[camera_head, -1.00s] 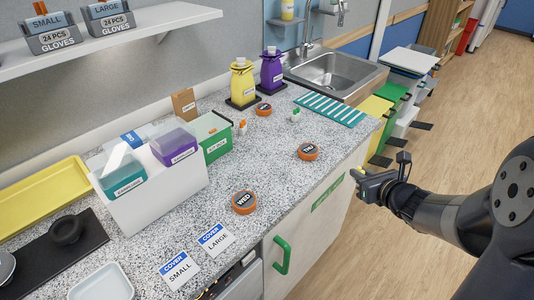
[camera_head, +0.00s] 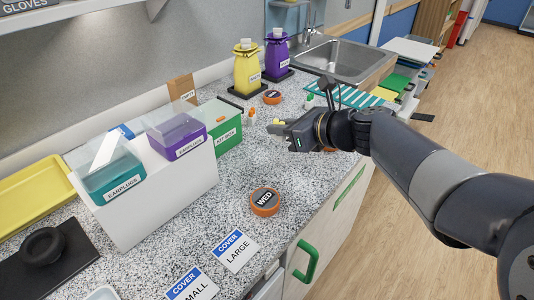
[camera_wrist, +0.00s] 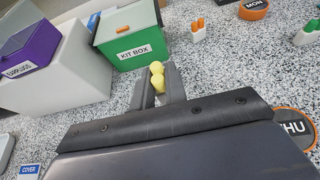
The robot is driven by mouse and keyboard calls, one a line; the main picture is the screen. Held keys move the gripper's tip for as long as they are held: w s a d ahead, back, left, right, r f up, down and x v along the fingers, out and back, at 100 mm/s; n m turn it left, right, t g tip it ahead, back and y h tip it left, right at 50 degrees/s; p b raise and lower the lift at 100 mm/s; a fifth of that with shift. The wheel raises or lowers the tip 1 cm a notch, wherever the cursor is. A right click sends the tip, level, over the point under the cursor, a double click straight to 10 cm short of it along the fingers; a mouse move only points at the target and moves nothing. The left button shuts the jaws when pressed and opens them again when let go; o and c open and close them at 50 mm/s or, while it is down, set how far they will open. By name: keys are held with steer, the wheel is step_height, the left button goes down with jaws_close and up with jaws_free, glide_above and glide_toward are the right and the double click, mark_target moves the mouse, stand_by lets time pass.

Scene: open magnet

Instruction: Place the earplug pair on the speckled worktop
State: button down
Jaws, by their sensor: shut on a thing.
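My gripper (camera_head: 284,128) is above the speckled worktop (camera_head: 222,222), to the right of the green kit box. In the wrist view my gripper (camera_wrist: 160,92) is shut on a yellow earplug pair (camera_wrist: 157,77), which sits between the fingertips. The pair (camera_head: 277,122) shows only as a small yellow bit at the fingertips in the head view. How far it is above the worktop is hard to tell.
Orange WED (camera_head: 265,202) and MON (camera_wrist: 254,9) discs lie around. Speckled surface between them is clear.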

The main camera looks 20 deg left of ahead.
mark_target(280, 164)
step_height(280, 164, down, 7)
steer(key=shift+r+b, duration=0.1)
steer(key=shift+b, duration=0.95)
steer(key=shift+f, duration=0.25)
steer(key=c, duration=1.4)
jaws_free()
steer(key=shift+r, duration=0.1)
steer(key=shift+c, duration=0.2)
steer(key=shift+r, duration=0.2)
steer(key=shift+d+r, duration=0.15)
steer(key=shift+d, duration=0.2)
steer(key=p+v, duration=0.2)
steer(key=v, duration=0.9)
steer(key=shift+s+d, duration=0.1)
steer(key=shift+s, duration=0.15)
